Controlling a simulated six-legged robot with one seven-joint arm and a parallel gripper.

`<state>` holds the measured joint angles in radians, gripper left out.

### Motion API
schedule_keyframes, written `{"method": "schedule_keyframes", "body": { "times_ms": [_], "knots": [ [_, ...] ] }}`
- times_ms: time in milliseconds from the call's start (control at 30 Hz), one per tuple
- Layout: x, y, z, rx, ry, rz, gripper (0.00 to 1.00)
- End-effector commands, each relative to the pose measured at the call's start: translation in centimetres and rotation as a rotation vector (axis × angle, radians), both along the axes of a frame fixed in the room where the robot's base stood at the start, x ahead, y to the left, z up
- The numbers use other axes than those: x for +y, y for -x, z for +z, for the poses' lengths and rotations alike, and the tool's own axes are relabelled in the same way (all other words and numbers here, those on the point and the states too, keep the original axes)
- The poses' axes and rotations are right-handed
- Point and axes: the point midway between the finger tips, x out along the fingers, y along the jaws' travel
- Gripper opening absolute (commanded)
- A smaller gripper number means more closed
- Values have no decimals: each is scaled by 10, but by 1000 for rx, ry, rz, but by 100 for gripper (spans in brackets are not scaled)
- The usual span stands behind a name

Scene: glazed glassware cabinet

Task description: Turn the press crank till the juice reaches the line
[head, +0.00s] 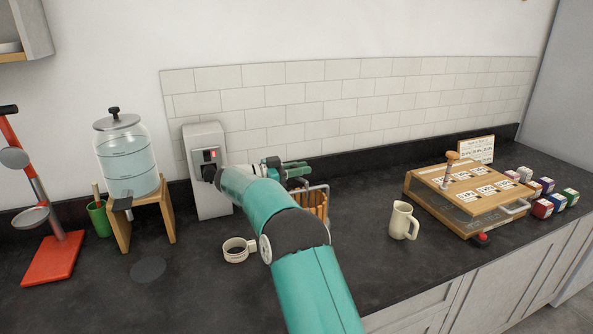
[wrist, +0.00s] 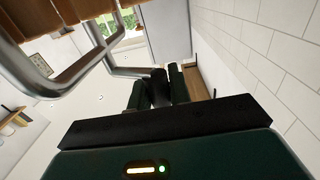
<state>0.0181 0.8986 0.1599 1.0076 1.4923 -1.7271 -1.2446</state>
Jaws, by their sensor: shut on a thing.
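The press (head: 314,203), with wooden slats and a metal frame, stands on the counter partly behind my arm in the head view. In the wrist view its slats (wrist: 38,40) and bent metal bars (wrist: 100,40) fill the upper left. My gripper (head: 297,170) is at the top of the press. In the wrist view my gripper (wrist: 158,88) is shut on a dark upright grip, apparently the crank handle (wrist: 158,76). The rest of the crank is hard to make out. The juice, its line and any vessel under the press are hidden.
A small cup (head: 236,250) stands left of my arm, a cream mug (head: 404,220) to the right. A glass dispenser (head: 127,158), a grey machine (head: 208,150) and a red stand (head: 54,258) are at left; a wooden case (head: 468,195) is at right. The counter between mug and press is clear.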

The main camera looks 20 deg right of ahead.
Motion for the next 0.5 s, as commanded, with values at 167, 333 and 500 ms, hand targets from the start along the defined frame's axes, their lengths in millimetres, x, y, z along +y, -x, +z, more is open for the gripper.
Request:
{"method": "schedule_keyframes", "body": {
  "times_ms": [167,333,500],
  "knots": [
    [-5,0,-4,4,-2,-100,0],
    [-9,0,-4,4,-2,-170,0],
    [-11,1,-4,6,-2,-218,0]
  ]
}}
